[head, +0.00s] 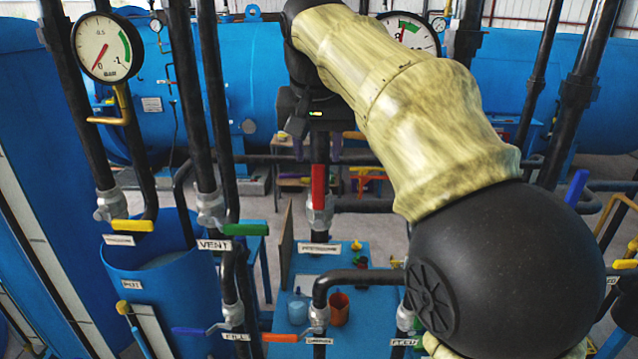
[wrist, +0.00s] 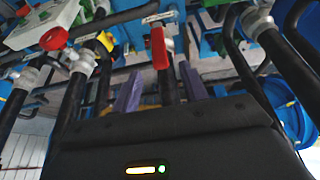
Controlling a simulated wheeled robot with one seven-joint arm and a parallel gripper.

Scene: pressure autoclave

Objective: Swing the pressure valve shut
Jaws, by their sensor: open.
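The pressure valve has a red lever (head: 319,186) standing upright, in line with its black vertical pipe. Its grey metal body (head: 320,216) sits above a small white label (head: 318,248), too small to read surely. My gripper (head: 318,152) is open, with purple fingers apart, just above the lever's upper end in the head view. In the wrist view the red lever (wrist: 159,47) appears beyond and between the two spread fingers of my gripper (wrist: 160,88). The fingers do not appear to touch the lever; the exact depth gap is unclear.
A yellow-handled valve (head: 132,226) and green-handled vent valve (head: 244,229) stand to the left. A blue lever (head: 577,187) is at right. Orange (head: 281,338) and blue (head: 188,331) levers sit lower. A pressure gauge (head: 102,47) hangs upper left. Vertical pipes crowd both sides.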

